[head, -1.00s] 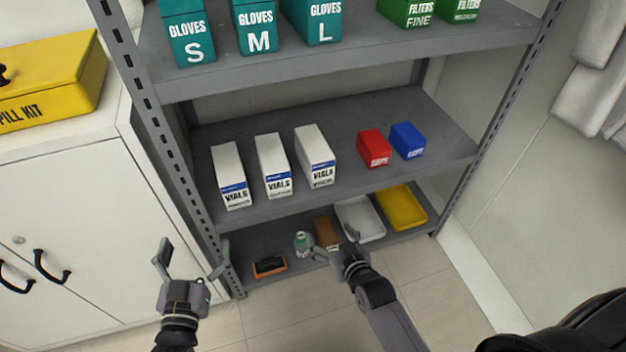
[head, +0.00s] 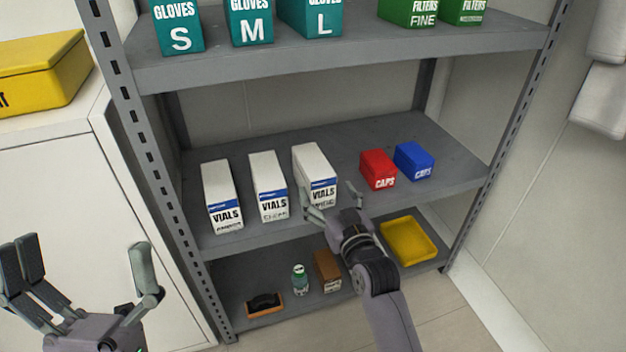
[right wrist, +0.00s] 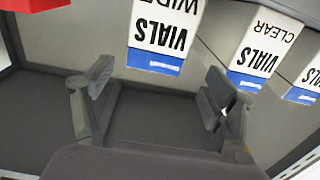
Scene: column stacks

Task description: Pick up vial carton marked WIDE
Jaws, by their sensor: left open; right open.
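The vial carton marked WIDE (head: 311,163), white with a blue band, stands on the middle shelf, rightmost of three vial cartons. In the right wrist view the WIDE carton (right wrist: 160,38) appears upside down at the top centre, its lettering readable. My right gripper (head: 334,198) is open and empty in front of this carton, its fingers covering part of the lower front. In the right wrist view the right gripper's (right wrist: 158,82) fingers are spread apart, with the carton beyond them and not between them. My left gripper (head: 84,262) is open and empty at the lower left.
The CLEAR carton (head: 268,187) stands just left of WIDE, with another vial carton (head: 221,196) further left. Red (head: 378,170) and blue (head: 414,161) caps boxes stand to the right. The shelf above (head: 340,50) holds glove and filter boxes. A shelf upright (head: 122,120) stands at left.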

